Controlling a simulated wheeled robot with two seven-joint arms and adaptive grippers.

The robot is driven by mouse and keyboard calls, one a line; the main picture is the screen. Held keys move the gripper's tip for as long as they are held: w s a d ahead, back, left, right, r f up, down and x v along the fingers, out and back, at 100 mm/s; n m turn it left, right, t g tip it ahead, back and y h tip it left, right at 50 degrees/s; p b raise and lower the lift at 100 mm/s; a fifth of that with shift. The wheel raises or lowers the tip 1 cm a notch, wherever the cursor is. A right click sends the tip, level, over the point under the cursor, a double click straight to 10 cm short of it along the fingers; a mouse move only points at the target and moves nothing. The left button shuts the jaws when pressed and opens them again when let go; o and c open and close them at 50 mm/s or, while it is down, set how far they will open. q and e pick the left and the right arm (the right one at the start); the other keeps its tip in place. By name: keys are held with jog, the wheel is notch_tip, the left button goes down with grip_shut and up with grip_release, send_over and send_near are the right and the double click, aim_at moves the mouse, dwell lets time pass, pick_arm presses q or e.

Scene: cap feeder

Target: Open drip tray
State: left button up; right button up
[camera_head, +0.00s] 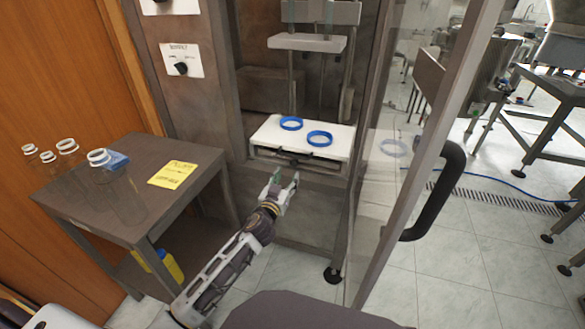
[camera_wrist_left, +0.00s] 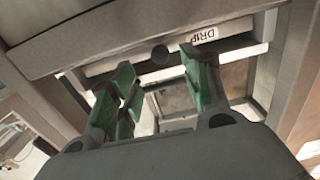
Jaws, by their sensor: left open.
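The drip tray's pale front, with a DRIP label, shows in the left wrist view (camera_wrist_left: 228,30). In the head view the tray front (camera_head: 318,165) sits just below the white platform (camera_head: 330,137) of the machine. My left gripper (camera_head: 284,180) is open and empty, just in front of and below the tray front. My right gripper is not in view.
Two blue rings (camera_head: 291,123) lie on the platform. The open glass door with a black handle (camera_head: 440,190) stands to the right. On the left, a dark table (camera_head: 130,205) carries clear bottles, a blue item and a yellow note (camera_head: 173,174). Tiled floor lies below.

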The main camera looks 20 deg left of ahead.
aim_at(294, 164)
pick_arm(q)
jog(key=shift+w, duration=1.9)
jog(key=shift+w+b, duration=0.4)
jog(key=shift+w, duration=0.5)
jog(key=shift+w+d, duration=0.1)
jog(key=shift+w, duration=0.65)
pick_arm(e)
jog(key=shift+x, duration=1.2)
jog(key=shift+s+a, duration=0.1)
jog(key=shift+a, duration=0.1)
pick_arm(q)
grip_shut()
